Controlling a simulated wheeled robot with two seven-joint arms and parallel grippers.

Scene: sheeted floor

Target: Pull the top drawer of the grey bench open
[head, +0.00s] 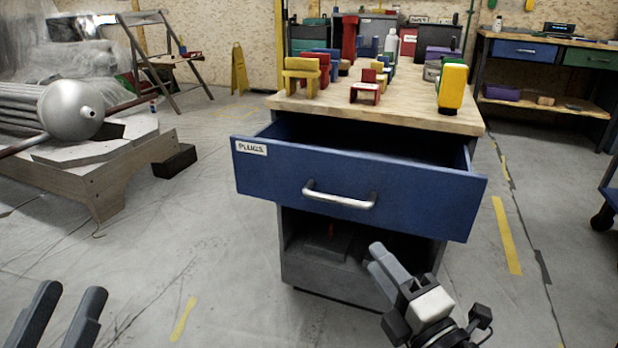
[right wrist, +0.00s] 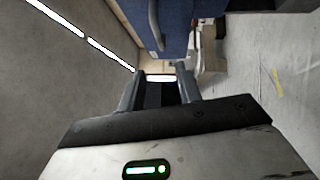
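The grey bench (head: 330,273) has a wooden top and stands in the middle of the head view. Its blue top drawer (head: 270,172), labelled "PLUGS", is pulled well out, and its dark inside shows. The silver bar handle (head: 338,196) is on the drawer front; it also shows in the right wrist view (right wrist: 154,28). My right gripper (head: 378,262) is below the drawer front, right of the handle and apart from it. Its fingers are spread with nothing held between them (right wrist: 158,82). My left gripper (head: 62,308) is open and empty at the lower left, far from the bench.
Toy-like blocks, including a yellow one (head: 452,86), stand on the bench top. An open shelf space lies under the drawer. A low wooden platform (head: 110,172) with a silver tank (head: 70,108) is at left. Another workbench (head: 548,80) stands back right. Floor around the bench is mostly clear.

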